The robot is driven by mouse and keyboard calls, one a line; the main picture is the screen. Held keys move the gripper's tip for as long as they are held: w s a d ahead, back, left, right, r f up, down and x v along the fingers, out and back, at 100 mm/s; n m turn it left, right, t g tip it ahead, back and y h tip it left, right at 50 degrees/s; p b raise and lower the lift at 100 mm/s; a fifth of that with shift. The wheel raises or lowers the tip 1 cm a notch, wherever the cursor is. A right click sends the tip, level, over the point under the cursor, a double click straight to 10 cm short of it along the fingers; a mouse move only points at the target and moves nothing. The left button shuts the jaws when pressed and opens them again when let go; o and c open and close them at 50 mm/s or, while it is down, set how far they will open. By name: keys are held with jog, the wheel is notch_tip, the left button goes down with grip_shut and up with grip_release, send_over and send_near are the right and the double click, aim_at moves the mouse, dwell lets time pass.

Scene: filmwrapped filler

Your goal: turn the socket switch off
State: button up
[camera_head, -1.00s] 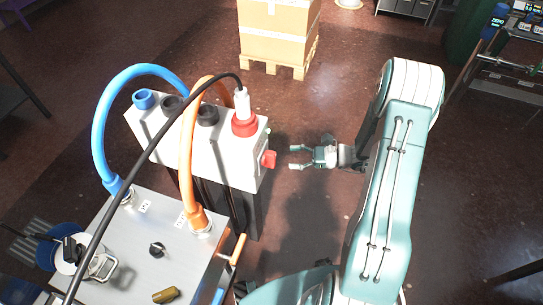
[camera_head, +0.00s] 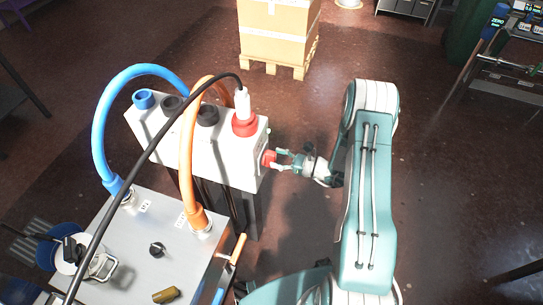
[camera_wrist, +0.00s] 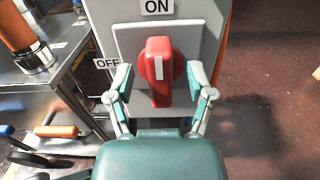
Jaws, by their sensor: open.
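The red socket switch (camera_wrist: 158,72) is on the side of the white socket box (camera_head: 200,148). In the wrist view its handle is upright, with its white mark towards the ON label (camera_wrist: 157,7); the OFF label (camera_wrist: 106,64) is to its left. The switch also shows at the box's right side in the head view (camera_head: 268,158). My gripper (camera_wrist: 161,88) is open, with one finger on each side of the switch handle. A gap shows at each side, though the left fingertip is close to it. It also shows in the head view (camera_head: 281,160).
A white plug (camera_head: 242,104) with a black cable sits in the red socket (camera_head: 245,124) above the switch. Blue (camera_head: 101,130) and orange (camera_head: 187,150) hoses run to a metal cabinet (camera_head: 135,235) at the left. The floor to the right is clear.

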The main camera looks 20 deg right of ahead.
aim_at(262, 163)
jog(key=shift+x, duration=1.15)
grip_shut()
jog(key=shift+n, duration=0.3)
jog(key=n, duration=0.4)
jog(key=shift+s+a+f, duration=0.1)
jog(key=shift+s+a, duration=0.05)
jog(key=shift+s, duration=0.15)
jog(key=n, duration=0.4)
jog(key=shift+s+a+f+n, duration=0.15)
jog(key=shift+s+f+n, duration=0.1)
jog(key=shift+n, duration=0.15)
jog(key=n, duration=0.4)
jog(key=shift+s+a+f, duration=0.15)
jog(key=shift+s+f, duration=0.05)
jog(key=shift+f, duration=0.1)
jog(key=shift+s+f+n, duration=0.1)
jog(key=shift+f+n, duration=0.1)
jog(key=shift+n, duration=0.9)
jog(key=shift+f+n, duration=0.15)
jog(key=shift+n, duration=0.95)
jog(key=shift+f, duration=0.1)
